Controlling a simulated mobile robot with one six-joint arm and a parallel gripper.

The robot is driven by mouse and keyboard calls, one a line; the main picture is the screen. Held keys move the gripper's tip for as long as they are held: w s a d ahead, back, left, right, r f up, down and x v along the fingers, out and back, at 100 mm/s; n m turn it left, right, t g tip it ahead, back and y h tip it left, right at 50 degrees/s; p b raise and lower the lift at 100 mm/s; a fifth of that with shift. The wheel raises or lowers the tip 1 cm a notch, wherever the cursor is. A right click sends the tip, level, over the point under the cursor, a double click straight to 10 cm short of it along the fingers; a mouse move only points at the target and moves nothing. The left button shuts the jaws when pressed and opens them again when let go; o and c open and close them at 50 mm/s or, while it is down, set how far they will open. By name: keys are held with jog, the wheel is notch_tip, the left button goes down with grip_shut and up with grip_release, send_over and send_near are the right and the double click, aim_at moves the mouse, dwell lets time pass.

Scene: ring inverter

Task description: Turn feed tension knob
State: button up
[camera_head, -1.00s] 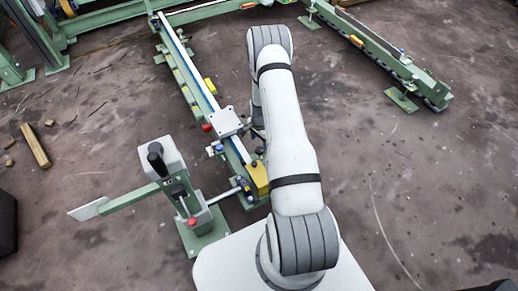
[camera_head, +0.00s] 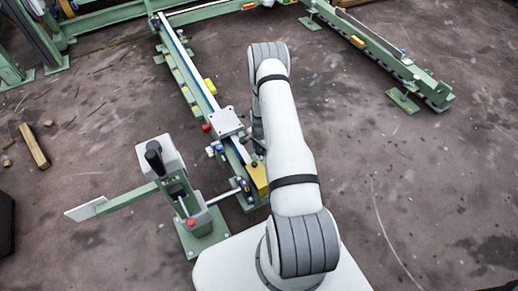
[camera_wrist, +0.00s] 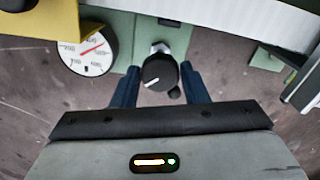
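The feed tension knob (camera_wrist: 159,72) is a black round knob with a white pointer line toward the lower left, mounted on a green panel in the wrist view. My gripper (camera_wrist: 160,68) has two dark blue fingers, one on each side of the knob. A gap shows between the knob and the left finger; the right finger is very close to its edge, and I cannot tell if it touches. The gripper looks open. In the head view my arm hides the knob and most of the gripper.
A round white gauge (camera_wrist: 88,52) with a red needle sits left of the knob, by a yellow plate (camera_wrist: 35,20). In the head view, a green rail (camera_head: 190,70) runs beside my arm. A lever stand (camera_head: 165,165) with a red-tipped handle is to the left. Open floor lies right.

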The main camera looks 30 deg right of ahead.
jog(key=c, duration=0.4)
jog(key=shift+a, duration=0.15)
jog(key=shift+c, duration=0.6)
jog(key=shift+d, duration=0.2)
jog(key=shift+d+n, duration=0.1)
jog(key=shift+n, duration=0.3)
jog(key=n+b, duration=0.2)
jog(key=n, duration=0.4)
jog(key=shift+b, duration=0.3)
jog(key=n+b, duration=0.1)
jog(key=n, duration=0.3)
jog(key=shift+w+r+n, duration=0.1)
jog(key=shift+n, duration=1.7)
